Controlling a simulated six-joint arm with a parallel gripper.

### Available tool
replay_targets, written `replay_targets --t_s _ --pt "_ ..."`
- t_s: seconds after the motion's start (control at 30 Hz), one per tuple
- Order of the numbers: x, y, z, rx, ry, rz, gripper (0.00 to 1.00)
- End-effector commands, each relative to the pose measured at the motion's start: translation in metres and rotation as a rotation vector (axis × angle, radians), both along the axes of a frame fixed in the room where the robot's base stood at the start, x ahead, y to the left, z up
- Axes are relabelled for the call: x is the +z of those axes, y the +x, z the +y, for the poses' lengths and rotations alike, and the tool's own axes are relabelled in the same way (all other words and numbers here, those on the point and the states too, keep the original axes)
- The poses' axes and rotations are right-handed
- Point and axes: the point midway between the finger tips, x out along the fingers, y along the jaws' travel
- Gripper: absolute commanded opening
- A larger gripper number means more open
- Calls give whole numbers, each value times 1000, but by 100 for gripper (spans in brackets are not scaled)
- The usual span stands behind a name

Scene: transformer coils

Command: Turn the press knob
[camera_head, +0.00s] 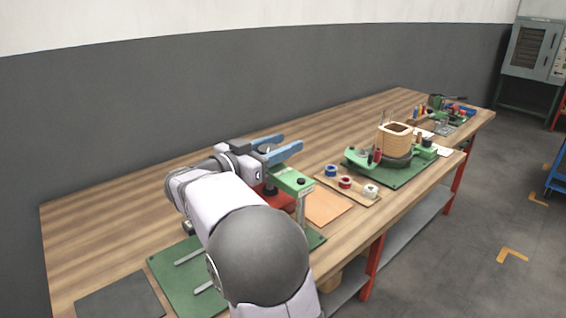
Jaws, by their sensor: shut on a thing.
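My gripper (264,150) is beside these bars, at the press's upper left. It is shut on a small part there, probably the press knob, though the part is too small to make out. My own arm hides the press's lower left side and much of the green base plate (172,285).
Right of the press are an orange sheet (326,208) and a board with blue, red and white spools (345,183). Further right, a wooden coil (396,137) stands on a green fixture (385,173). A dark mat (120,298) lies front left. The bench's back left is clear.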

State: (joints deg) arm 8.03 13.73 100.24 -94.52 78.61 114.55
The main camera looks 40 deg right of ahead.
Motion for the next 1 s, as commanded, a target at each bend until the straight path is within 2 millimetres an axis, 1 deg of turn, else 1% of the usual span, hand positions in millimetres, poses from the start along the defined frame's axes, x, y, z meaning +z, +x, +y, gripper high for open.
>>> replay_targets --t_s 0.03,0.67,1.0 --pt "-2 2 1 18 -6 -7 18" --pt "-1 4 1 140 -10 -2 18" --pt "-3 7 2 240 -10 -3 18"
